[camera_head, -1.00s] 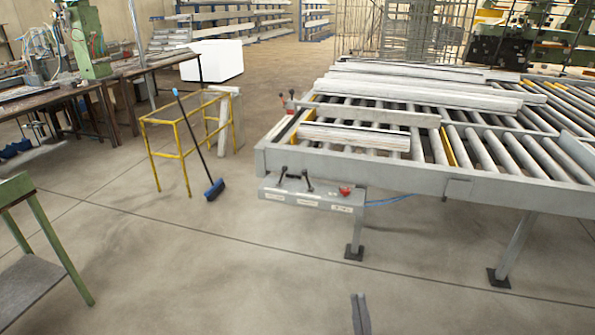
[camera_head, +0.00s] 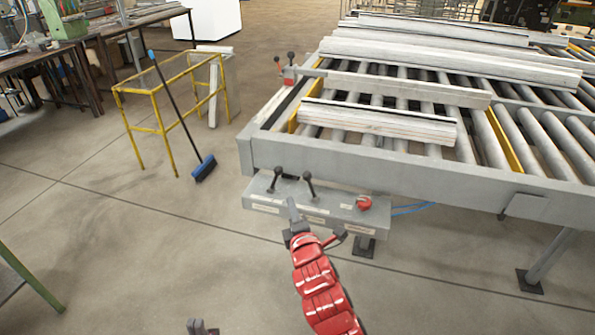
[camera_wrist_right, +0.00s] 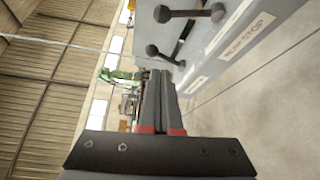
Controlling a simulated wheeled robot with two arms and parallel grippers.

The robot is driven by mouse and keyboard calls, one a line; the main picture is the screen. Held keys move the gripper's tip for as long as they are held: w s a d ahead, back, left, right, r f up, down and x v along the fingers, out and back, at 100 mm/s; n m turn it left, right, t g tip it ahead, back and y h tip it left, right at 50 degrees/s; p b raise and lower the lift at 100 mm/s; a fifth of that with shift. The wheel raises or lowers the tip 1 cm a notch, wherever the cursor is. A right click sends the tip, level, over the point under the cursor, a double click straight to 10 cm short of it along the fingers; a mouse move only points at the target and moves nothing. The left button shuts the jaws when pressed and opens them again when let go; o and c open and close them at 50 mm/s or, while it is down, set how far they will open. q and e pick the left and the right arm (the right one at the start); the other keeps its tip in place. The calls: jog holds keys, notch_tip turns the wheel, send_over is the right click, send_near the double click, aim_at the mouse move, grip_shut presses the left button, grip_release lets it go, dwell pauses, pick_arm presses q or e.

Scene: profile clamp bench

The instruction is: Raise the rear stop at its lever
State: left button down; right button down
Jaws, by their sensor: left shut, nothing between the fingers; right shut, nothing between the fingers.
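A grey control box (camera_head: 330,212) with labels hangs under the front left corner of the roller bench. Two black ball-knob levers stand on it, a left lever (camera_head: 276,180) and a right lever (camera_head: 309,186). Both also show in the right wrist view, as an upper lever (camera_wrist_right: 190,14) and a lower lever (camera_wrist_right: 166,56). A label there ends in "STOP"; its first word is unclear. My right gripper (camera_head: 292,204) is shut and empty, in front of the box and just below the levers. My left gripper (camera_head: 196,325) is shut at the bottom edge.
A red button (camera_head: 364,203) sits on the box's right end. The roller bench (camera_head: 400,167) carries grey profiles (camera_head: 375,120). A red clamp with black knobs (camera_head: 289,74) stands at its left edge. A yellow frame (camera_head: 160,130) and a broom (camera_head: 204,168) stand left; floor between is clear.

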jog(key=shift+w, duration=0.1)
jog(key=shift+r, duration=0.1)
jog(key=p+x, duration=0.2)
jog(key=x, duration=0.7)
jog(key=shift+w, duration=0.3)
jog(key=d+p, duration=0.1)
jog(key=d, duration=0.1)
jog(key=shift+d+r+p, duration=0.25)
jog(key=shift+d+p, duration=0.15)
jog(key=shift+s+d, duration=0.1)
jog(key=shift+d, duration=0.4)
